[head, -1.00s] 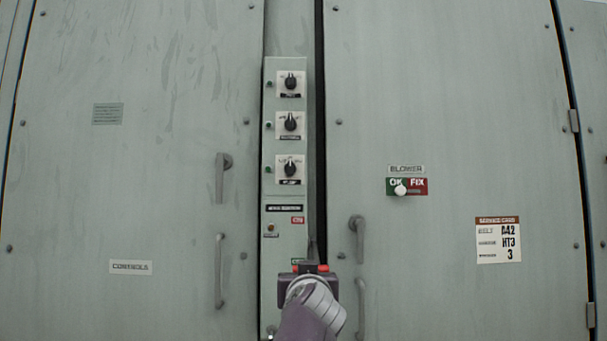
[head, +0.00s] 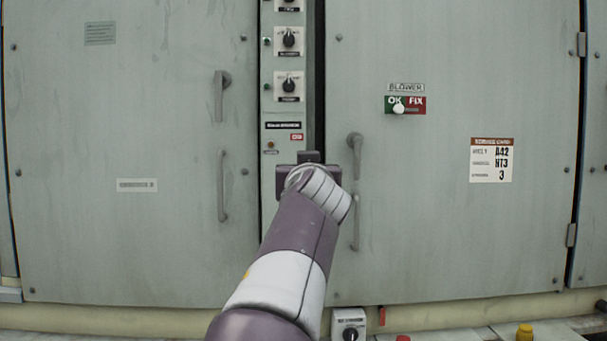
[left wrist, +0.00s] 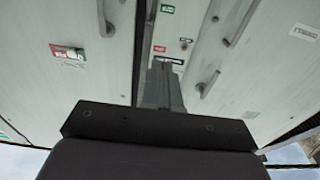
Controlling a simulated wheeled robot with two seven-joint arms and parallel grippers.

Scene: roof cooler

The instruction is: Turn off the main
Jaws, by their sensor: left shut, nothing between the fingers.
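A narrow grey control strip (head: 268,180) runs between two cabinet doors. A black label (head: 283,125), its text too blurred to read, sits on it above a small red label (head: 297,137) and a small brass-coloured fitting (head: 270,145). My left gripper (head: 309,157) is in front of the strip below these labels and hides part of it. I cannot make out a main switch handle. My right gripper is out of view.
Rotary knobs (head: 289,86) line the strip above. Door handles (head: 223,185) and (head: 355,155) stick out on both sides. A BLOWER plate (head: 405,105) is on the right door. A small box with a black knob (head: 349,325) and a yellow button (head: 524,332) are at the bottom.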

